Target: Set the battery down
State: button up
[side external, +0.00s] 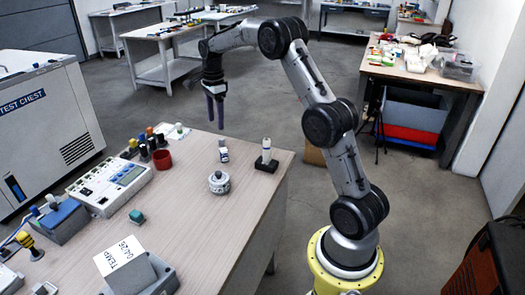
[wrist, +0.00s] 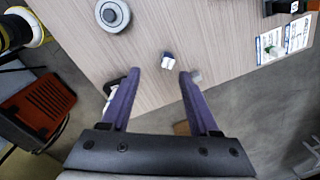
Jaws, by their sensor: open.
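My gripper (side external: 215,127) hangs fingers down above the far edge of the wooden table, open and empty. In the wrist view its two purple fingers (wrist: 160,73) are spread apart. A small upright white and dark piece (side external: 223,151) stands on the table below and right of the gripper in the side view. It shows in the wrist view (wrist: 168,60) in line with the gap. A white cylinder (side external: 266,148) stands upright in a black holder (side external: 264,164) to its right; the left finger partly hides it in the wrist view. I cannot tell which of these is the battery.
A round grey sensor (side external: 219,182) sits nearer the camera; it also shows in the wrist view (wrist: 112,14). A red cup (side external: 162,159), a white meter box (side external: 111,184) and several small coloured parts stand at the left. The wooden table (side external: 205,225) is clear at front right.

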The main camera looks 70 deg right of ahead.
jog(key=s+a+r+n+t, duration=0.2)
jog(key=s+a+r+n, duration=0.95)
jog(key=a, duration=0.35)
jog(key=s+a+f+n+t, duration=0.1)
jog(key=s+a+n, duration=0.4)
jog(key=s, duration=0.4)
jog(key=s+a+f+n+t, duration=0.2)
jog(key=s+a+n, duration=0.3)
jog(key=s, duration=0.5)
jog(key=shift+n, duration=1.25)
jog(key=shift+f, duration=0.1)
